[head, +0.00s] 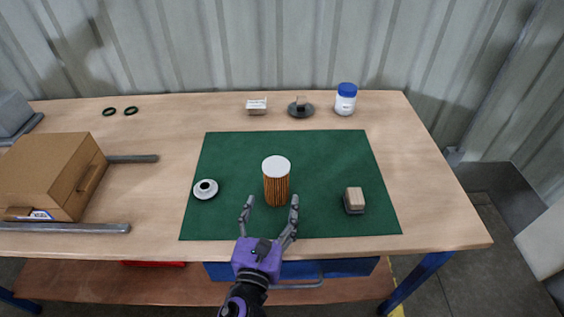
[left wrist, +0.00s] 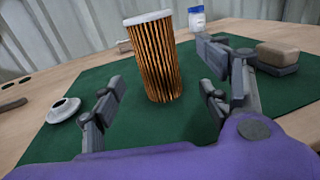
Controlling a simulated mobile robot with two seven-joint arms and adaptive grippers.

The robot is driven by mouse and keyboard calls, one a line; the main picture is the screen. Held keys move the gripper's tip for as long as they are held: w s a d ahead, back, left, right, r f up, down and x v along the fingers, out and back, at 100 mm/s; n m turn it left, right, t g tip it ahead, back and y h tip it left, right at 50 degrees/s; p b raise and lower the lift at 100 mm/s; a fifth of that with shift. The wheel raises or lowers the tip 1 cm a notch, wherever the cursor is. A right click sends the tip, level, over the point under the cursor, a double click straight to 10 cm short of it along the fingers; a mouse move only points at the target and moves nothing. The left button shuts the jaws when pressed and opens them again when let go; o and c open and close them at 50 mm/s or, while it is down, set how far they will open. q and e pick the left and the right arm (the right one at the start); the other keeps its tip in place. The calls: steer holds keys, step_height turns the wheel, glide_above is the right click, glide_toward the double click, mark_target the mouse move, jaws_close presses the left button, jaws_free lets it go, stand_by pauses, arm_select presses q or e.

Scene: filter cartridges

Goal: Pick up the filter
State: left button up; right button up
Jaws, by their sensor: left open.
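The filter (head: 276,183) is an upright cylinder with orange-brown pleats and a white top cap. It stands on the green mat (head: 230,150) near its middle. My left gripper (head: 270,208) is open and empty at the near side of the filter, with its fingers pointing toward it. In the left wrist view the filter (left wrist: 153,60) stands just beyond and between the open fingers (left wrist: 160,92), apart from both. My right gripper shows in neither view.
A white ring-shaped part (head: 205,189) lies left on the mat, and a brush-like block (head: 354,200) right. A cardboard box (head: 60,175) stands left.

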mark_target(274, 191)
arm_select(q)
steer(key=shift+w, duration=0.25)
steer(key=shift+w+d+r, duration=0.2)
steer(key=shift+w+r, duration=0.05)
steer(key=shift+w, duration=0.35)
steer(key=p+x, duration=0.1)
steer(key=x, duration=0.5)
steer(key=shift+a, duration=0.2)
steer(key=shift+c, duration=0.3)
steer(key=c, duration=1.3)
steer(key=shift+o, duration=0.2)
steer(key=shift+r, duration=0.1)
